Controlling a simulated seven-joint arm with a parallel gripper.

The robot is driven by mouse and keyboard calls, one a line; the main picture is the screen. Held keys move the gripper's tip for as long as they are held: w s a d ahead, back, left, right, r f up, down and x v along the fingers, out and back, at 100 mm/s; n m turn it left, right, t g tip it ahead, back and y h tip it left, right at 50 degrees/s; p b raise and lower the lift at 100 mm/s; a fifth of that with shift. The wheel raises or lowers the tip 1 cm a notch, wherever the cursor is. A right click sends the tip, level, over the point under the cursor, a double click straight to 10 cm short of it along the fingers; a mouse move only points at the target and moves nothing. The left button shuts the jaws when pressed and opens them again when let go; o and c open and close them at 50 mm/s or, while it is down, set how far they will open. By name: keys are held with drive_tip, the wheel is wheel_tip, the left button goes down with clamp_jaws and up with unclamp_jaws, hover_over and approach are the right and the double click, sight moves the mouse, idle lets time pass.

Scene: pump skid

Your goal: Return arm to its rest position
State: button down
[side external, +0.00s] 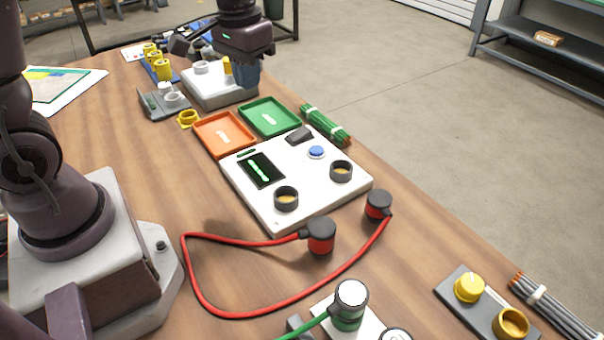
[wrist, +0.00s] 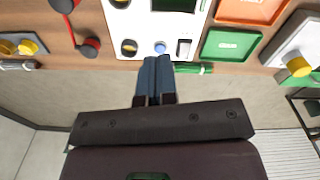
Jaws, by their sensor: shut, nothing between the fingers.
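My gripper (side external: 246,72) is at the back of the table in the side external view, over or just beside the right end of a pale block-shaped unit (side external: 203,88). I cannot tell how high it is above the table. In the wrist view my gripper's blue-grey fingers (wrist: 155,62) are together with nothing between them. They point toward the edge of the white panel (wrist: 182,28), near its blue button (wrist: 160,47). My base and lower arm stand at the left in the side external view.
A white panel (side external: 290,211), orange tray (side external: 211,146) and green tray (side external: 286,126) fill the middle. A red cable (side external: 262,315) with two black-and-red plugs loops in front. Green rods (side external: 325,123) lie by the right edge. Bare wood lies left of the panel.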

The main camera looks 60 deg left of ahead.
drive_tip(key=s+d+r+m+t, duration=0.1)
drive_tip(key=s+d+r+t, duration=0.1)
drive_tip(key=s+r, duration=0.3)
drive_tip(key=s+d+r+m+t, duration=0.1)
drive_tip(key=s+d+r+t, duration=0.2)
drive_tip(key=s, duration=0.5)
drive_tip(key=shift+s+d+r+m, duration=0.2)
drive_tip(key=shift+d+r+m, duration=0.15)
drive_tip(key=shift+r, duration=0.5)
